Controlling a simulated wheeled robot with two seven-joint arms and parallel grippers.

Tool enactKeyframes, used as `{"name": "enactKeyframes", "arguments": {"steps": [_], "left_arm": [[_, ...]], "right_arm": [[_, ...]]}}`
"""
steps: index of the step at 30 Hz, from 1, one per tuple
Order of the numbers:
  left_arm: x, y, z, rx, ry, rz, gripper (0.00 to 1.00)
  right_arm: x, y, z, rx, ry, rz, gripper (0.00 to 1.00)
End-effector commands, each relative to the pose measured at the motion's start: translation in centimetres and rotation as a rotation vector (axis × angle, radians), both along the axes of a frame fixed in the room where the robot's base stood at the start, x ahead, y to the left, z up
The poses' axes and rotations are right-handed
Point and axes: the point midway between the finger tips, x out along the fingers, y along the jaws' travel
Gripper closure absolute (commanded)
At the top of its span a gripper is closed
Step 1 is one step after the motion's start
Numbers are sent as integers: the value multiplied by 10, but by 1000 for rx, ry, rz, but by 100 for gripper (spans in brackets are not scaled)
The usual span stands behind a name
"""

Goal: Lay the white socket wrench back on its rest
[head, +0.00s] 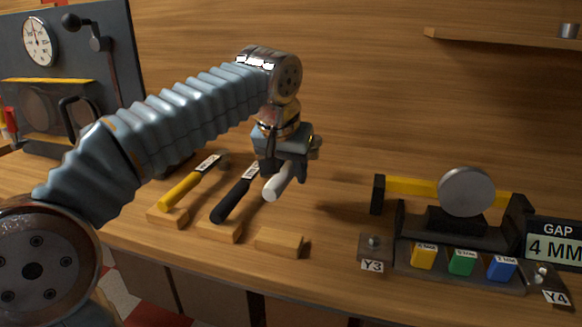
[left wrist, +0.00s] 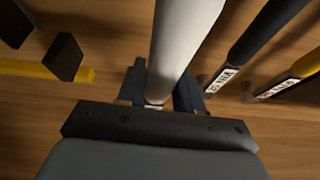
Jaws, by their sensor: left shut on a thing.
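The white socket wrench (head: 278,186) is held in my left gripper (head: 286,158), which is shut on it above the bench. Its white handle points down and toward the front in the head view; the rest of it is hidden by the gripper. In the left wrist view the white handle (left wrist: 183,45) runs up from between the fingers (left wrist: 160,92). A bare wooden rest block (head: 279,241) lies below and in front of the handle, with a gap between them. My right gripper is not in view.
Left of the bare block, a black-handled tool (head: 232,203) and a yellow-handled tool (head: 188,189) lie on wooden blocks. On the right stands a fixture with a grey disc (head: 466,192) and yellow, green and blue blocks. A gauge panel (head: 70,70) stands at back left.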

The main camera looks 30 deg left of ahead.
Motion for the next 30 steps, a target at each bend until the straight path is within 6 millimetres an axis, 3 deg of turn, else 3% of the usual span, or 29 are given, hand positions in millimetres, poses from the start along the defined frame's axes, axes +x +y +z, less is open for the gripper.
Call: {"name": "enactKeyframes", "arguments": {"steps": [5,19,30], "left_arm": [[-5,-1,-2,2,-13,4,100],[-5,-1,-52,2,-12,4,100],[-5,-1,-56,2,-11,4,100]], "right_arm": [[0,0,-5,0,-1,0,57],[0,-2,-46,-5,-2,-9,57],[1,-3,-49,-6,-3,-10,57]]}}
